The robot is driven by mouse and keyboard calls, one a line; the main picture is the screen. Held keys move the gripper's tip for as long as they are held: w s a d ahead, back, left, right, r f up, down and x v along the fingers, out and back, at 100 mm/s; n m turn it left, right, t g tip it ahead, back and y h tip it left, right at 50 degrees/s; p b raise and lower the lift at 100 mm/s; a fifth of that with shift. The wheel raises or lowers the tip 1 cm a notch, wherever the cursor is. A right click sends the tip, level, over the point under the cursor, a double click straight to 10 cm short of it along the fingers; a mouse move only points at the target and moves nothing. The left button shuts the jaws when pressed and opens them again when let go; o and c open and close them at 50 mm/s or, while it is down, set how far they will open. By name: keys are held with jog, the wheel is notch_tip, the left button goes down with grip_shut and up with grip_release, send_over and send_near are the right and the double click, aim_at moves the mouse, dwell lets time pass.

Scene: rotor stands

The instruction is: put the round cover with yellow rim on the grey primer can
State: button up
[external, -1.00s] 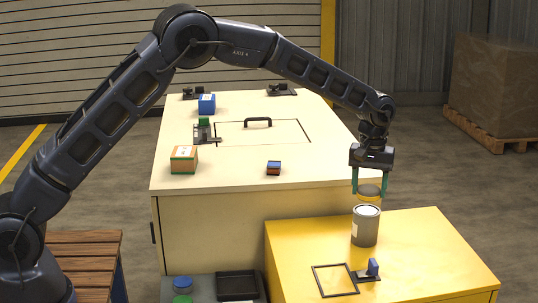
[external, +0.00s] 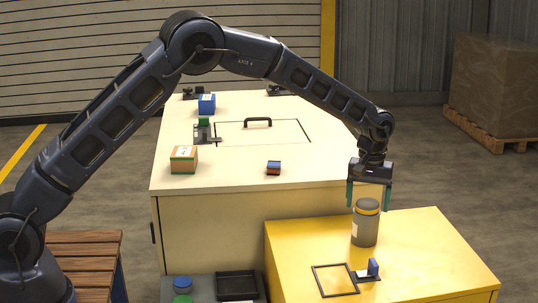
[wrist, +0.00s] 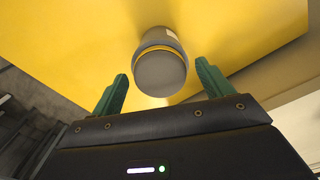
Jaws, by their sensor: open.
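The grey primer can (external: 364,232) stands upright on the yellow cabinet top. The round cover with yellow rim (external: 367,206) sits on the can's mouth and looks level. In the wrist view the cover's grey top (wrist: 160,73) faces me, with the can (wrist: 155,37) behind it. My gripper (external: 369,207) is open around the cover, and its green fingers stand apart from it on both sides. In the wrist view the open fingertips (wrist: 161,68) also show clear gaps to the cover.
The cabinet's right side is clear.

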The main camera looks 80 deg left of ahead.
aim_at(366, 201)
notch_tip(366, 201, up, 12)
jog(key=r, duration=0.1)
jog(key=s+d+r+m+t, duration=0.1)
jog(key=s+d+r+m, duration=0.1)
jog(key=s+d+r, duration=0.55)
jog(key=s+d+r+m+t, duration=0.15)
jog(key=s+r, duration=0.35)
jog(key=s, duration=0.6)
jog(key=s+d+r+m, duration=0.3)
jog(key=s+d+r, duration=0.3)
jog(key=s, duration=0.4)
jog(key=s+d+f+m, duration=0.2)
jog(key=s, duration=0.8)
jog(key=s+d+f+m+t, duration=0.1)
jog(key=s+d+f+m, duration=0.1)
jog(key=s, duration=0.8)
jog(key=s+d+f+m+t, duration=0.1)
jog(key=s+d+f+m, duration=0.1)
jog(key=s, duration=0.8)
jog(key=shift+s+d, duration=0.25)
jog(key=shift+s, duration=0.05)
